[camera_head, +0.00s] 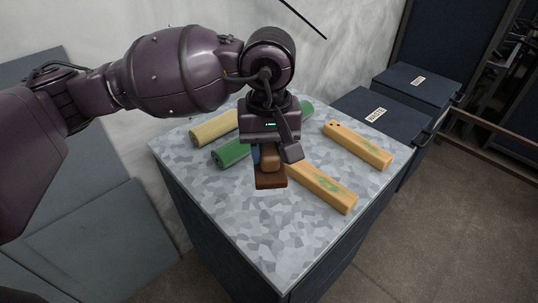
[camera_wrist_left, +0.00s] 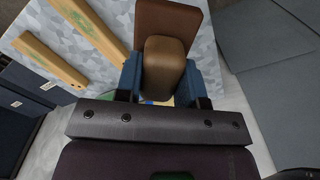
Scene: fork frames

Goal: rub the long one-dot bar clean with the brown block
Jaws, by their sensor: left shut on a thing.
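My left gripper (camera_head: 270,158) is shut on the lighter handle of the brown block (camera_head: 270,181), whose dark flat base hangs below the fingers. In the left wrist view the brown block (camera_wrist_left: 166,22) shows between the blue fingers. An orange-tan bar (camera_head: 335,196) with a green smear lies just right of the block; its far end is hidden behind my gripper. I cannot read the middle bar's dots. My right gripper is not in view.
A green rod (camera_head: 233,153) and a yellowish rod (camera_head: 214,128) lie on the left of the speckled table (camera_head: 245,225), partly behind my gripper. The table's front is bare. Dark labelled boxes (camera_head: 415,88) stand beyond its right edge.

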